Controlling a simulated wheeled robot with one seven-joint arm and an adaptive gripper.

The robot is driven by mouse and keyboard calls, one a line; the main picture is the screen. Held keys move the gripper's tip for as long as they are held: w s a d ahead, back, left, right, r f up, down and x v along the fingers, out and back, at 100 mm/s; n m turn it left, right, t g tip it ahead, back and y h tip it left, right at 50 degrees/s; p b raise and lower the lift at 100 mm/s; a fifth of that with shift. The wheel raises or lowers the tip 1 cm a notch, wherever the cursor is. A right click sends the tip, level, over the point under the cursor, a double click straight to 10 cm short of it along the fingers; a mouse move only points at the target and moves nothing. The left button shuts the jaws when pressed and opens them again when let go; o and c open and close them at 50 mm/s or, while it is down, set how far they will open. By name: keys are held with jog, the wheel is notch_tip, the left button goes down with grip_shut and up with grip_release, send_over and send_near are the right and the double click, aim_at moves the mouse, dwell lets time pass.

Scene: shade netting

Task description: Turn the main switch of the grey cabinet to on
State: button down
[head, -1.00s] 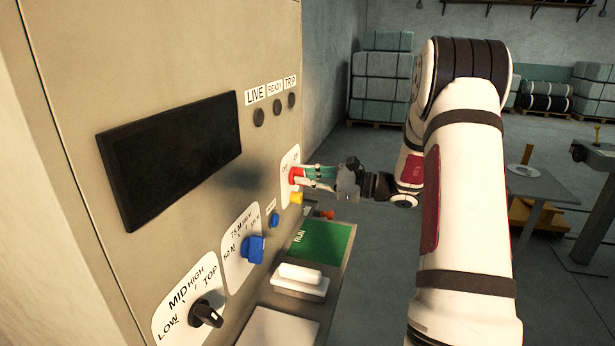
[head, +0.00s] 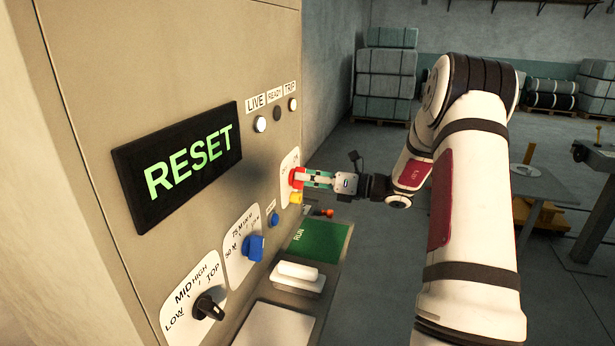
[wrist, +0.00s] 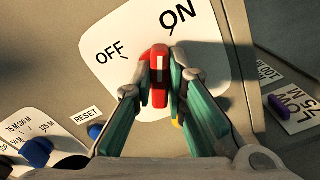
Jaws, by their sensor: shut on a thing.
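The grey cabinet (head: 75,50) fills the left of the head view. Its main switch is a red handle (wrist: 159,85) on a white plate (wrist: 133,35) marked OFF and ON. In the wrist view the handle points up between the two words, nearer to ON than to OFF. My gripper (wrist: 160,80) is shut on the red handle, one finger on each side. In the head view my gripper (head: 308,179) reaches the switch from the right and hides part of it. The cabinet display (head: 185,165) reads RESET in green. The LIVE lamp (head: 260,124) and TRIP lamp (head: 293,104) are lit; READY is dark.
A yellow part (head: 296,197) sits just below the switch. A blue RESET button (head: 274,219), a blue selector (head: 254,247) and a black LOW/MID/HIGH/TOP knob (head: 210,306) are nearby. A white handle (head: 298,272) and a green RUN panel (head: 321,242) jut out below.

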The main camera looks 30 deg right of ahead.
jog(key=shift+f+m, duration=0.1)
jog(key=shift+m, duration=1.5)
jog(key=shift+p, duration=0.3)
jog(key=shift+d, duration=0.1)
jog(key=c, duration=1.6)
grip_release()
jog(key=v, duration=1.2)
